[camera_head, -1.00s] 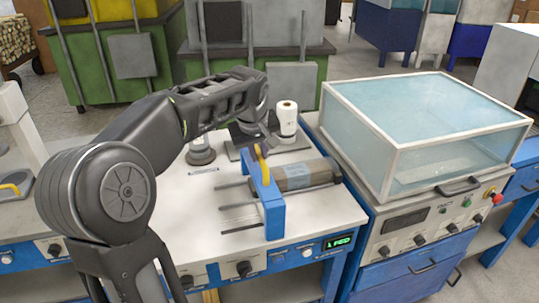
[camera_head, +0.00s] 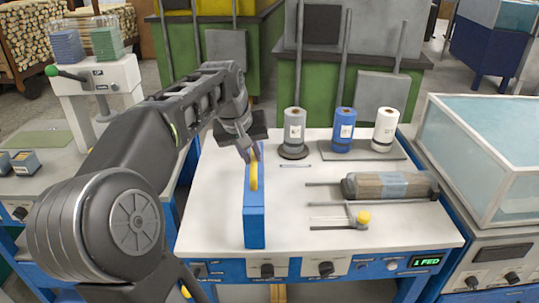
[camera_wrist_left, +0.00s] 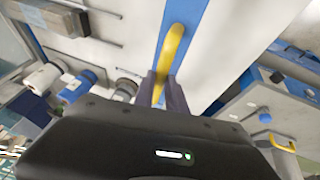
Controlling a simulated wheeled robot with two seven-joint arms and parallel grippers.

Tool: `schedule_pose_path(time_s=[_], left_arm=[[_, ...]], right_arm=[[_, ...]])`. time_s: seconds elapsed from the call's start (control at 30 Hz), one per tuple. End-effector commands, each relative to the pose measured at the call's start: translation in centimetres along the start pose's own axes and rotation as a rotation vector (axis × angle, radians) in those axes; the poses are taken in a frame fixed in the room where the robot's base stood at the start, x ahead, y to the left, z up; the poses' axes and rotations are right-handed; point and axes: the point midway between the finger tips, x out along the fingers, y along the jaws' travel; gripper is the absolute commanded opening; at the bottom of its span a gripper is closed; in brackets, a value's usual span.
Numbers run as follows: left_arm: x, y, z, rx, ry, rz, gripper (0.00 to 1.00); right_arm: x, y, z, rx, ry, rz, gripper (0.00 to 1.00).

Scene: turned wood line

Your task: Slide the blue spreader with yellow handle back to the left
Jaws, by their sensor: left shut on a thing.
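The blue spreader (camera_head: 254,219) is a long upright bar on the left part of the white worktable (camera_head: 215,232). Its yellow handle (camera_head: 254,176) runs along its upper side. My left gripper (camera_head: 247,153) is at the far end of the handle. In the left wrist view its two fingers (camera_wrist_left: 160,90) are shut on the yellow handle (camera_wrist_left: 172,45), with the blue bar (camera_wrist_left: 192,20) behind it. A wrapped grey-brown bundle (camera_head: 390,186) lies between rods to the right, clear of the spreader. My right gripper is not in view.
Grey, blue and white spools (camera_head: 344,130) stand at the table's back. A small tool with a yellow knob (camera_head: 363,218) lies right of centre. A clear-topped cabinet (camera_head: 480,150) adjoins on the right. The table between spreader and bundle is mostly bare.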

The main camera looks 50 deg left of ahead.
Motion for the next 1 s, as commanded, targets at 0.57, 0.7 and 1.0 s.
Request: schedule_pose_path(time_s=[0.57,0.7,1.0], left_arm=[[-0.14,-0.67,-0.13,-0.002,0.002,-0.006,0.31],[-0.12,-0.57,-0.11,-0.001,0.002,-0.005,0.38],[-0.56,-0.47,-0.10,0.000,0.001,-0.003,0.38]], right_arm=[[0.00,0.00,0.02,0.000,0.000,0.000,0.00],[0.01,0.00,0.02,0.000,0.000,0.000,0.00],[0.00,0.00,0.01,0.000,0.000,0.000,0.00]])
